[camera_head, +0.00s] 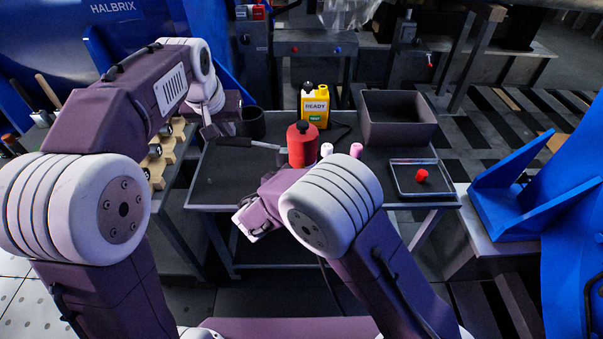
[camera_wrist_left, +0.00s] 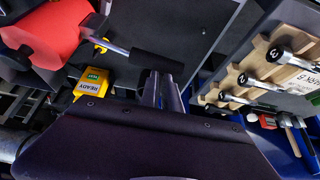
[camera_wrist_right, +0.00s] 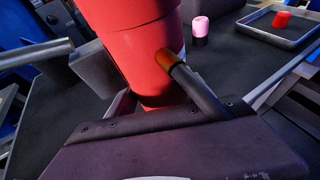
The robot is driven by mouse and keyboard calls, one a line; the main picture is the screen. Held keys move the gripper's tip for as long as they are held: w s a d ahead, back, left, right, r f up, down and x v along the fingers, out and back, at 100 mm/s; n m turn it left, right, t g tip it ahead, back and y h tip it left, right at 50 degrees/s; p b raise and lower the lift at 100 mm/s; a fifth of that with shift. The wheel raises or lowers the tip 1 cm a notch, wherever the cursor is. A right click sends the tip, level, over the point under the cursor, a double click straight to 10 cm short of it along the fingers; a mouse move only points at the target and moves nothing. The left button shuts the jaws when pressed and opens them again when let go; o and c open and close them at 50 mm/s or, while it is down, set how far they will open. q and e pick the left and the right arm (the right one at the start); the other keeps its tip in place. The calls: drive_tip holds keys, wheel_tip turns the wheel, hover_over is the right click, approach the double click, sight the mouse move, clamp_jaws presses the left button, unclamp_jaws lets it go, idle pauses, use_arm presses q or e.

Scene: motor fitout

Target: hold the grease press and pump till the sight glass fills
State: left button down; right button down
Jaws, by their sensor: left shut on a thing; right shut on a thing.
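The red grease press (camera_head: 301,147) stands upright on the dark bench top; its body also fills the upper middle of the right wrist view (camera_wrist_right: 132,45). Its lever sticks out to the left with a black handle (camera_head: 235,142), also visible in the left wrist view (camera_wrist_left: 157,62). My left gripper (camera_wrist_left: 165,88) is shut on the outer end of this handle. My right gripper (camera_wrist_right: 160,105) is shut on the lower press body; in the head view my wrist hides its fingers. An amber-brown stub (camera_wrist_right: 168,60) shows against the body; I cannot tell whether it is the sight glass.
A yellow unit (camera_head: 315,106) labelled READY stands behind the press. A grey bin (camera_head: 398,134) and a shallow tray (camera_head: 405,190) holding a red cap (camera_head: 421,175) are to the right. White (camera_head: 326,150) and pink (camera_head: 356,150) capped pieces stand beside the press. A wooden rack (camera_wrist_left: 262,72) is at left.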

use_arm(q)
drive_tip(key=shift+d+r, duration=0.1)
drive_tip(key=shift+r, duration=1.85)
drive_tip(key=shift+f, duration=0.1)
drive_tip(key=shift+f, duration=2.15)
drive_tip(key=shift+r, duration=2.25)
drive_tip(key=shift+r, duration=2.5)
